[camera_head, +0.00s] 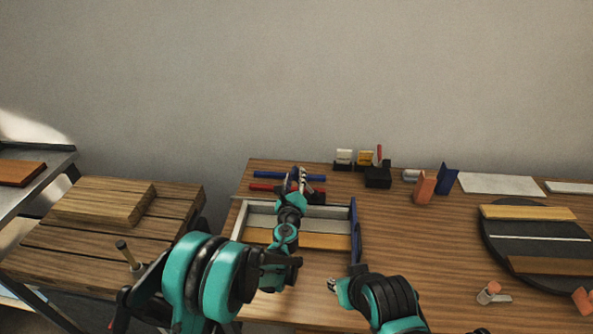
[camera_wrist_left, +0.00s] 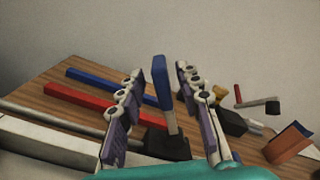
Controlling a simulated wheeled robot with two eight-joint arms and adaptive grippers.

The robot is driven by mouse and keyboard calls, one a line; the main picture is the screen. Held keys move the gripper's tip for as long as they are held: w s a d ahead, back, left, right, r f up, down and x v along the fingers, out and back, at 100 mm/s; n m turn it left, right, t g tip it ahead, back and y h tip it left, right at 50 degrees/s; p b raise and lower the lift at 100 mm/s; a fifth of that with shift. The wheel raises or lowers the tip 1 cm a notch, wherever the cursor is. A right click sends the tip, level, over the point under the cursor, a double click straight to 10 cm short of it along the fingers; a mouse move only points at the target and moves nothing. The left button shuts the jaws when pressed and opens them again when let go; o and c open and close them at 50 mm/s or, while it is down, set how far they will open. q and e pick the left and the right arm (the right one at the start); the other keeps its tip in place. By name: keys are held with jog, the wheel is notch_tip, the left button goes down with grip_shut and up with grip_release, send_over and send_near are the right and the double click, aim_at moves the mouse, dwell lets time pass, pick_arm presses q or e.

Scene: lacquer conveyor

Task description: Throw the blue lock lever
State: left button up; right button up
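The blue lock lever (camera_wrist_left: 160,84) stands upright on a dark base (camera_wrist_left: 168,144) in the left wrist view. My left gripper (camera_wrist_left: 158,74) is open, with one finger on each side of the lever; gaps show between the lever and both fingers. In the head view my left gripper (camera_head: 299,180) is at the back of the tray-like frame (camera_head: 238,222) and largely covers the lever.
A blue bar (camera_head: 270,175) and a red bar (camera_head: 268,187) lie beside the lever. Small black, white and yellow fixtures (camera_head: 365,160) stand behind. Orange (camera_head: 424,187) and blue (camera_head: 447,178) upright pieces and a dark round turntable (camera_head: 500,245) are to the right.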

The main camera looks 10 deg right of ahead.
pick_arm(q)
jog(key=v, duration=0.7)
jog(key=s+a+r+n+g+y, duration=0.1)
jog(key=s+a+r+n+y, duration=0.15)
jog(key=a+n, duration=0.45)
jog(key=s+a+r+n+g+y, duration=0.1)
jog(key=s+a+r+n+y, duration=0.2)
jog(key=a, duration=0.5)
jog(key=s+a+r+n+g+y, duration=0.1)
jog(key=a+r+n+y, duration=0.15)
jog(key=a+n, duration=0.5)
jog(key=s+a+f+n+g, duration=0.2)
jog(key=s+a+n+g, duration=0.2)
jog(key=s+a+n, duration=0.45)
jog(key=s+f+n+g+h, duration=0.1)
jog(key=s+f+n, duration=0.1)
jog(key=s, duration=0.6)
jog(key=s+d+f+n+g+h, duration=0.1)
jog(key=s+n, duration=0.3)
jog(key=s, duration=0.5)
jog(key=shift+d+f+g+h, duration=0.25)
jog(key=shift+f+g+h, duration=0.3)
jog(key=shift+f, duration=0.35)
